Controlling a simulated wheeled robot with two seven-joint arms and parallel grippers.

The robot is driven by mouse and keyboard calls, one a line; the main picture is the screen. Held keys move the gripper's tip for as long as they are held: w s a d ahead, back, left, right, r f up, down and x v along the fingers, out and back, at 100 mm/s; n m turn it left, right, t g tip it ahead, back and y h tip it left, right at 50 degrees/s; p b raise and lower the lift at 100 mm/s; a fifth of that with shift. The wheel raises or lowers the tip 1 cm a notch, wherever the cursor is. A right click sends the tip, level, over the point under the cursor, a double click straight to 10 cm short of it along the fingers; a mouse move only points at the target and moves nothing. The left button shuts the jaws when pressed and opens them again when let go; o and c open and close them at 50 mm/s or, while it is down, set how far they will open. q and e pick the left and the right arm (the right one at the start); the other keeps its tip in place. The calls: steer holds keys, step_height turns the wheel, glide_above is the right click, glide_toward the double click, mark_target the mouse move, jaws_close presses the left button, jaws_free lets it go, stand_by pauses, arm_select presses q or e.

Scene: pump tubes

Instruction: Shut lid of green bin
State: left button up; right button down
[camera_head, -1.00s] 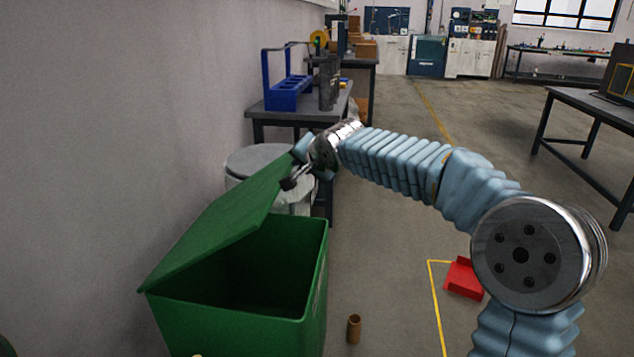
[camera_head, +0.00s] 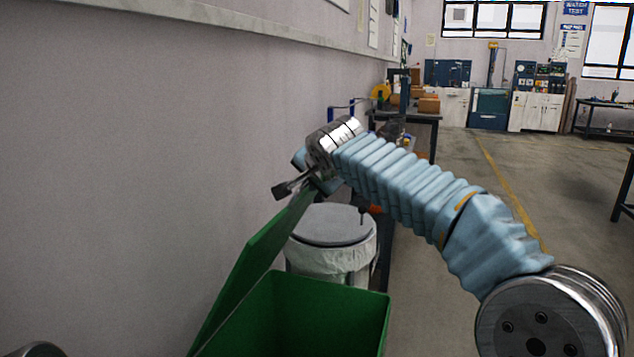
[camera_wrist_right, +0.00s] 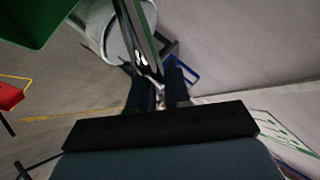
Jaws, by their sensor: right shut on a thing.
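The green bin (camera_head: 340,305) stands at the bottom of the head view, its top open and dark inside. Its green lid (camera_head: 255,255) is raised on the left side, steeply tilted and seen nearly edge-on. My right gripper (camera_head: 297,187) is at the lid's upper end, shut on its edge. In the right wrist view, the thin lid edge (camera_wrist_right: 138,38) runs down between the dark fingers of the right gripper (camera_wrist_right: 157,88). The green bin also shows at the top left there (camera_wrist_right: 35,18). The exact contact is dark and partly hidden. My left gripper is not in view.
A round bin with a grey lid and white liner (camera_head: 333,245) stands just behind the green bin. A workbench (camera_head: 410,115) lies beyond it along the wall. The wall (camera_head: 120,180) is close on the left. Open floor (camera_head: 440,260) lies to the right.

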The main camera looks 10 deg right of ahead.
steer(key=c, duration=1.2)
jaws_free()
steer(key=b+v, duration=0.2)
steer(key=v, duration=1.1)
steer(key=shift+s+r, duration=0.15)
steer(key=shift+s, duration=0.15)
